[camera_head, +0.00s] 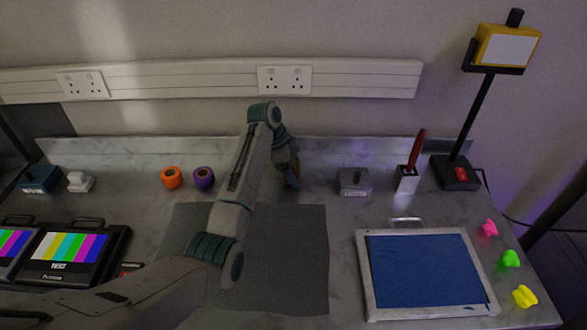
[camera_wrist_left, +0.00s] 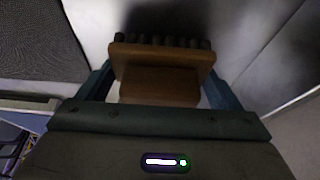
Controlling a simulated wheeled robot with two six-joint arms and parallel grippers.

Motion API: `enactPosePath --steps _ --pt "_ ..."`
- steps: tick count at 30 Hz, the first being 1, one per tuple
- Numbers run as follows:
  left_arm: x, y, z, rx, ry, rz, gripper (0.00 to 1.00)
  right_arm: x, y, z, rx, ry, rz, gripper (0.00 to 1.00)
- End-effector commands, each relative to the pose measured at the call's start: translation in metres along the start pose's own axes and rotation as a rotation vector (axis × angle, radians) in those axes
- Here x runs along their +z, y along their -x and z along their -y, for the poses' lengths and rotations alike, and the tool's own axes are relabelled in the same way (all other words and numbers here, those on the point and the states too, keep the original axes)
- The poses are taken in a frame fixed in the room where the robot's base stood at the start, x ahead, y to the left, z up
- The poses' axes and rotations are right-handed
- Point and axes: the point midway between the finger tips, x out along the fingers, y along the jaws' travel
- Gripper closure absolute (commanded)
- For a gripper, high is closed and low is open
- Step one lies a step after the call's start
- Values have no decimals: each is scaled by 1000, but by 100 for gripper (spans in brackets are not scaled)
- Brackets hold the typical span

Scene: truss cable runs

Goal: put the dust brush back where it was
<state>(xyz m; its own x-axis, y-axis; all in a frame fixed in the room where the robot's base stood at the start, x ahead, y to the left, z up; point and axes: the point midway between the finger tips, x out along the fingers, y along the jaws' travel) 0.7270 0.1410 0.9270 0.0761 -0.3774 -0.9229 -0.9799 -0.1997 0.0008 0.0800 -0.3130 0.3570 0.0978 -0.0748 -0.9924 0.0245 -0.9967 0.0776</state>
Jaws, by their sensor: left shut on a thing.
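The dust brush (camera_wrist_left: 160,84) has a brown wooden body with a row of dark bristles along its far edge, seen in the left wrist view. My left gripper (camera_wrist_left: 158,92) is shut on it, with a blue finger on each side of the wood. In the head view my left gripper (camera_head: 291,174) is over the back of the worktop, behind the dark grey mat (camera_head: 295,260). My arm and gripper hide most of the brush there. I cannot tell whether the brush touches the worktop. My right gripper is not in view.
Orange (camera_head: 171,178) and purple (camera_head: 204,178) tape rolls lie left of my arm. A grey block (camera_head: 353,183), a holder (camera_head: 406,180) with a red-handled tool and a lamp base (camera_head: 456,173) stand right. A blue-faced panel (camera_head: 428,275) lies at front right.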

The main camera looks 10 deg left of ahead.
Motion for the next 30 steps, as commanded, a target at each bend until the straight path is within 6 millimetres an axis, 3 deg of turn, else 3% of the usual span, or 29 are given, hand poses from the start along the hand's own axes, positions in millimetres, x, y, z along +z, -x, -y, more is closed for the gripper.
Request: enactPosePath --steps 3,12,13,15,24,30 --pt "4 -9 0 1 1 1 35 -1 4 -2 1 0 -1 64" --pt "5 -12 0 0 0 1 35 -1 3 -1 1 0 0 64" --pt "5 -12 0 0 0 1 8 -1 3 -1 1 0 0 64" --pt "5 -12 0 0 0 1 0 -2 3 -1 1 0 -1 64" --pt "5 -7 0 -2 0 0 0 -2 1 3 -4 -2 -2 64" --pt "6 26 2 -6 -1 1 0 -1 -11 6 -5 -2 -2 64"
